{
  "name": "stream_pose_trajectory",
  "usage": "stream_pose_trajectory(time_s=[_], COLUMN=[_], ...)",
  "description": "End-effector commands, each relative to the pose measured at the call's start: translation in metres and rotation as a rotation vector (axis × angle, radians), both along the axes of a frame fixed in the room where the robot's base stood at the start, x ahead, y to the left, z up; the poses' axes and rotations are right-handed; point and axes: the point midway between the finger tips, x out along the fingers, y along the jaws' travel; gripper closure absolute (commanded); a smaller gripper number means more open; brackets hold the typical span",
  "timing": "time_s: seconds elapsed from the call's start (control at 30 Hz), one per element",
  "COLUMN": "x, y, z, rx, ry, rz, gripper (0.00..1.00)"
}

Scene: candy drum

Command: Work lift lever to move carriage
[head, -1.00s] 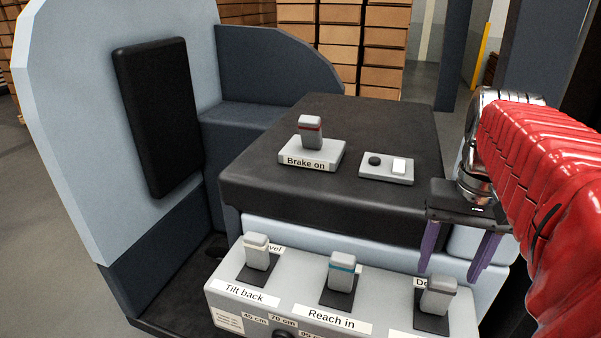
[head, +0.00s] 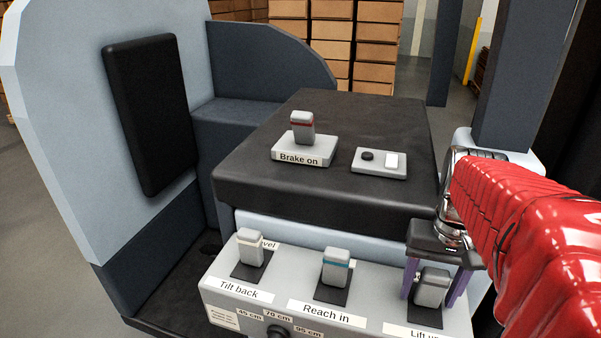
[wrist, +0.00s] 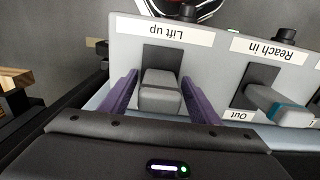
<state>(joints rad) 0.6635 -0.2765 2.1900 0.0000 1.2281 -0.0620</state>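The lift lever (head: 432,286) is a grey block handle in a dark slot at the right end of the grey lever panel (head: 375,306). The label "Lift up" is beside it, and the lever also shows in the wrist view (wrist: 160,93). My gripper (head: 434,288) reaches down from above with its purple fingers on either side of the lever. The carriage cannot be made out.
The tilt lever (head: 250,248) and the reach lever (head: 335,267) with a blue band stand to the left on the same panel. A brake lever (head: 302,128) and a small switch box (head: 379,163) sit on the black top behind. A dark post (head: 505,75) rises at the right.

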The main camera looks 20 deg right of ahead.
Motion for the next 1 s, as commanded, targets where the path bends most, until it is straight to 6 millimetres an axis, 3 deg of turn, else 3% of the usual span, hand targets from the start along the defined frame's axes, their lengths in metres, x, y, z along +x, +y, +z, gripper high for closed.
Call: stream_pose_trajectory(time_s=[0.77,1.0], x=[0.0006,0.0004], y=[0.0008,-0.0003], z=[0.0005,0.0006], rx=[0.002,0.006], ry=[-0.001,0.005], rz=[0.001,-0.003], gripper=[0.99,1.0])
